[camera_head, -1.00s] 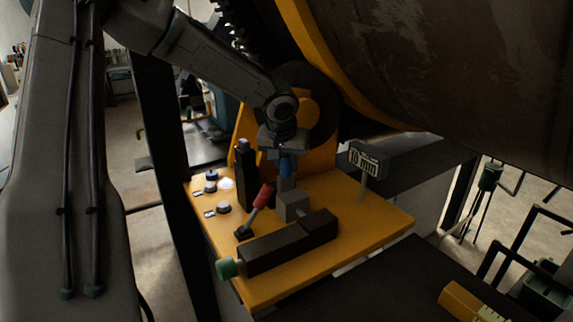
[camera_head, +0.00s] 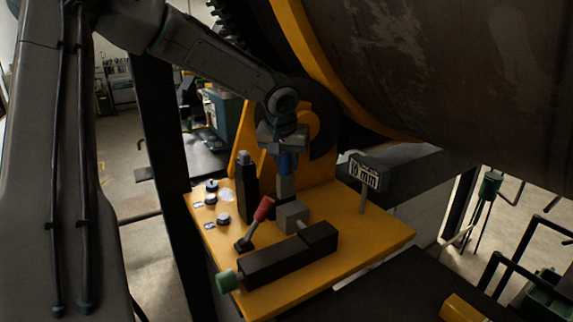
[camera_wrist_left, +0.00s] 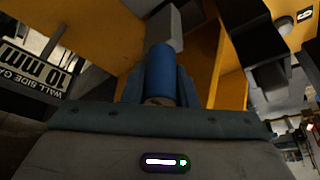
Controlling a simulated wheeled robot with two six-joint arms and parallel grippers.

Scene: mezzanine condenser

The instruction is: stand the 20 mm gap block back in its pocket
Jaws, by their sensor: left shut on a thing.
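My left gripper (camera_head: 287,164) hangs over the yellow bench plate (camera_head: 345,245), jaws pointing down. It is shut on the blue round grip of a grey gap block (camera_head: 286,186). In the left wrist view the blue grip (camera_wrist_left: 160,73) sits between the fingers, with the grey block (camera_wrist_left: 175,22) beyond it. The block looks upright. A dark piece (camera_head: 284,205) shows just below it, partly hidden behind a grey cube; I cannot tell whether they touch. I cannot make out the pocket or a size mark on the block. My right gripper is not in view.
A black post (camera_head: 247,188) stands just left of the held block. A "10 mm" sign (camera_head: 365,173) stands right.

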